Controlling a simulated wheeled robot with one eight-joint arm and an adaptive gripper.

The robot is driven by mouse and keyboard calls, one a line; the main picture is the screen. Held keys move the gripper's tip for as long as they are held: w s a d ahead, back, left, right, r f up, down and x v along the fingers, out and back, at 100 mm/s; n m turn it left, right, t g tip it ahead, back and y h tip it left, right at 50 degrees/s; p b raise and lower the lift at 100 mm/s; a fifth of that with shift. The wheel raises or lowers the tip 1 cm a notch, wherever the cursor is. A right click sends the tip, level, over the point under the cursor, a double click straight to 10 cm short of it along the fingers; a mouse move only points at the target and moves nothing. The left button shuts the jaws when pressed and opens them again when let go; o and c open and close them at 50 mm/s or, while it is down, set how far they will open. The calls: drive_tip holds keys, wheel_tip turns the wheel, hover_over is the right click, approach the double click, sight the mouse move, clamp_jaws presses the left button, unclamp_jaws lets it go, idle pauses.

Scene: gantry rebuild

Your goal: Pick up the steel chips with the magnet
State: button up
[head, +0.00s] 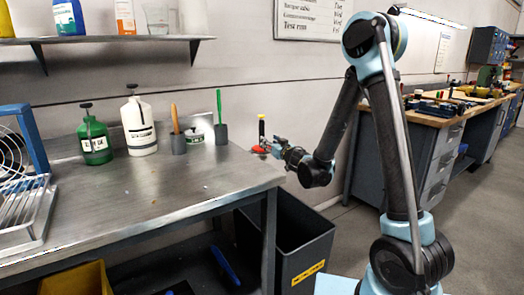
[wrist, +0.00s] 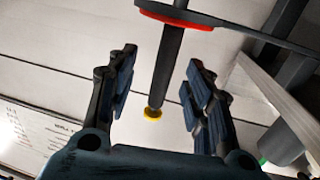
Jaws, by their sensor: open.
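The likely magnet is a dark upright rod (head: 262,130) with a yellow tip and a red disc at its lower end. It stands by the right end of the steel bench in the head view. My gripper (head: 271,148) is open beside it, close to the red disc. In the wrist view the rod (wrist: 168,65) shows in the gap between the open fingers of my gripper (wrist: 158,85). I cannot tell whether either finger touches it. A few tiny specks (head: 155,202) lie on the bench top; I cannot tell whether they are steel chips.
A dark bin (head: 295,235) stands beside the bench. The middle of the bench top is mostly clear.

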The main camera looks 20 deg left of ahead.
sight(257, 148)
drive_tip(key=shift+x, duration=3.9)
drive_tip(key=shift+s+f, duration=0.1)
drive_tip(key=shift+f, duration=0.05)
clamp_jaws()
